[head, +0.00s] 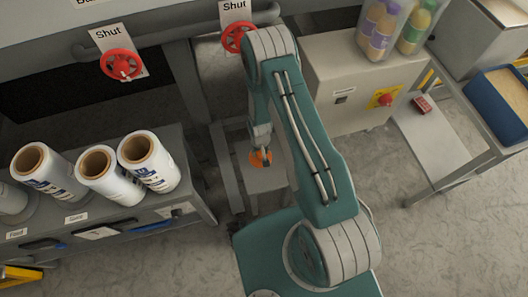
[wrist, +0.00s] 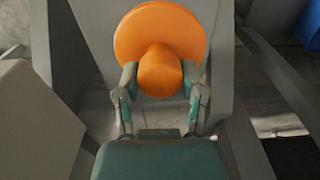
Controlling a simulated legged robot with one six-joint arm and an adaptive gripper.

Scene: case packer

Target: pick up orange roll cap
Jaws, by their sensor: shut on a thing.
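The orange roll cap (wrist: 160,32) is a round disc with a thick stub (wrist: 160,72) at its centre. In the wrist view it fills the top middle, with the stub toward my gripper (wrist: 160,82). The two fingers are shut on the stub, one on each side. In the head view only a small part of the orange roll cap (head: 260,158) shows at the end of my gripper (head: 260,149), in front of a grey metal surface (head: 266,179). I cannot tell whether the cap touches that surface.
White film rolls (head: 149,161) stand on a grey shelf unit (head: 185,150) at left. Red valve wheels (head: 121,64) marked Shut are on the machine above. A grey box with a red button (head: 385,100) is at right. A blue bin (head: 497,105) sits on a far-right table.

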